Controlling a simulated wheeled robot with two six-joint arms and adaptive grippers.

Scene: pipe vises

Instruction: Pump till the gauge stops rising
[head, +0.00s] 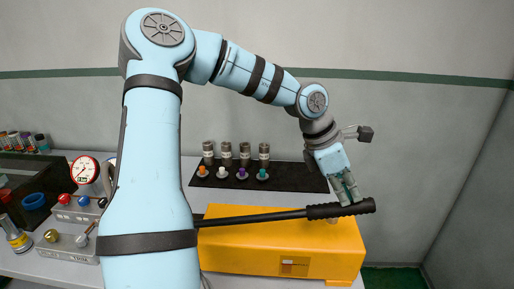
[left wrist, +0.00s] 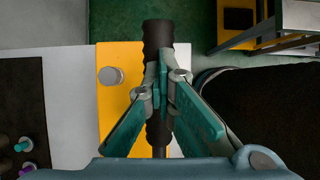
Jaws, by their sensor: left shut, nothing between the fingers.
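In the left wrist view the grip (left wrist: 157,38) runs upright through the middle. My left gripper (head: 347,198) is shut, with its fingertips down at the top of the grip and not clasped around it. Whether they touch it I cannot tell. The round white gauge (head: 84,169) with a red rim stands at the left; its needle is too small to read. My right gripper is out of view.
A black mat (head: 295,179) behind the pump holds several dark jars and coloured knobs. A grey block (head: 70,242) with valves stands at the left, near a blue ring (head: 33,201). My left arm hides the middle left. A wall stands at the right.

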